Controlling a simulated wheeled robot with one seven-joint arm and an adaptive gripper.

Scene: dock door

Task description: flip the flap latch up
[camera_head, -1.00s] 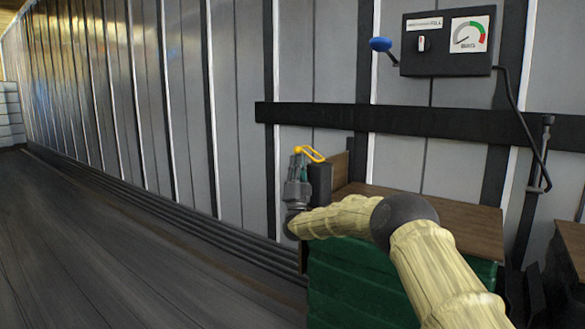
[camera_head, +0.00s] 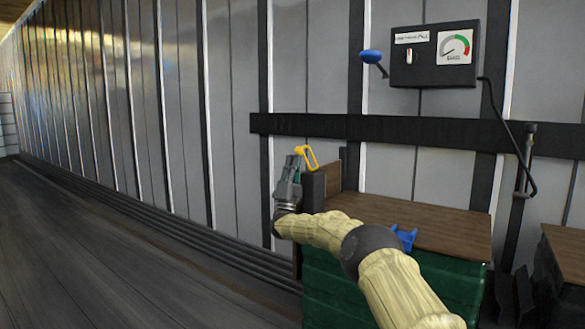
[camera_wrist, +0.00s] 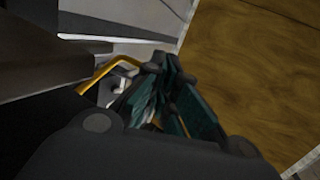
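The flap latch appears to be the yellow loop (camera_head: 307,158) on the black block (camera_head: 313,187) at the left end of the wooden-topped bench. In the head view the loop stands steeply, leaning a little left at its top. My gripper (camera_head: 295,162) is just left of the loop, with its fingers pointing up. In the wrist view the yellow bar (camera_wrist: 103,72) bends in from the left and ends beside my fingertips (camera_wrist: 168,64). The fingers are drawn together, and I see nothing clearly between them. Whether they touch the bar is hard to tell.
The bench (camera_head: 440,228) has a blue item (camera_head: 404,237) on it, partly behind my arm. A dark control box (camera_head: 434,54) with a gauge and a blue-knobbed lever (camera_head: 372,57) hangs above. A dark rail (camera_head: 380,130) crosses the wall. The floor at left is clear.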

